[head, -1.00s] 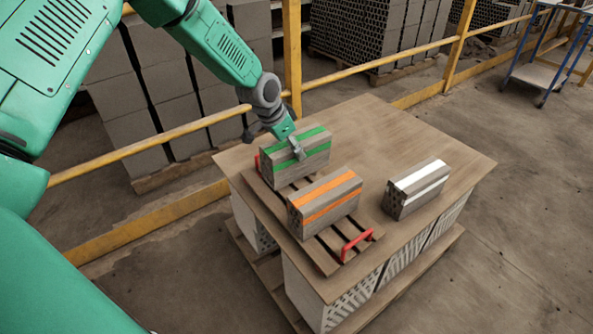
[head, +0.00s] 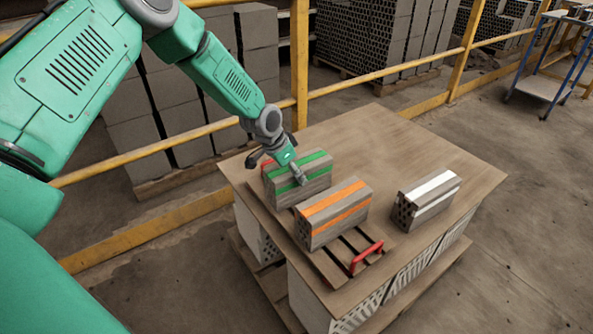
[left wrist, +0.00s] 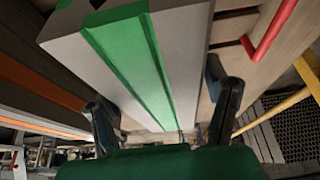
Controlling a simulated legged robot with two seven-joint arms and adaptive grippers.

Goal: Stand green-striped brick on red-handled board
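The green-striped brick (head: 299,187) is a grey hollow block with green bands. It sits upright at the far end of the red-handled board (head: 325,264), a slatted wooden board. One red handle (head: 367,258) shows at its near end, another partly behind the brick. My left gripper (head: 300,178) is down at the brick's middle. In the left wrist view its two dark fingers (left wrist: 163,100) straddle the brick (left wrist: 185,60); whether both press on it cannot be told. My right gripper is not in view.
An orange-striped brick (head: 333,213) stands on the same board, close in front of the green-striped one. A white-striped brick (head: 428,199) stands on the table (head: 385,135) to the right. The table's back right is clear. A yellow railing (head: 380,72) runs behind.

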